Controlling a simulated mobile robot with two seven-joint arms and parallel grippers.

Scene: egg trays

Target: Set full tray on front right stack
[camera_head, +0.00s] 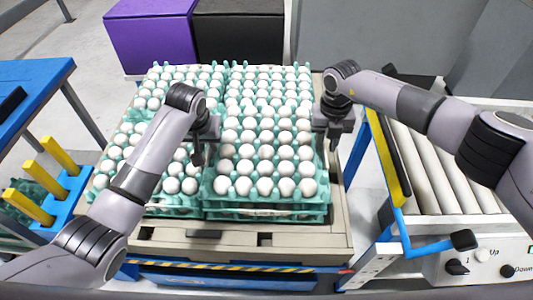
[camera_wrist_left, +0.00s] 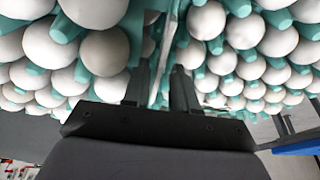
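A full teal tray of white eggs (camera_head: 263,196) sits level on top of the front right stack (camera_head: 266,215) in the head view. My left gripper (camera_head: 199,155) points down at this tray's left edge, over the seam with the front left stack (camera_head: 160,208). In the left wrist view its two fingers (camera_wrist_left: 160,85) stand apart, with teal tray edge and eggs (camera_wrist_left: 103,52) showing between and around them. My right gripper (camera_head: 333,140) points down at the tray's right edge; its finger gap is too small to make out.
The stacks stand on a beige pallet (camera_head: 250,240) with bare room at its front. More full trays (camera_head: 270,75) stand behind. A roller conveyor (camera_head: 430,170) is at the right, a blue table (camera_head: 35,80) at the left. Purple (camera_head: 150,35) and black (camera_head: 240,35) boxes stand at the back.

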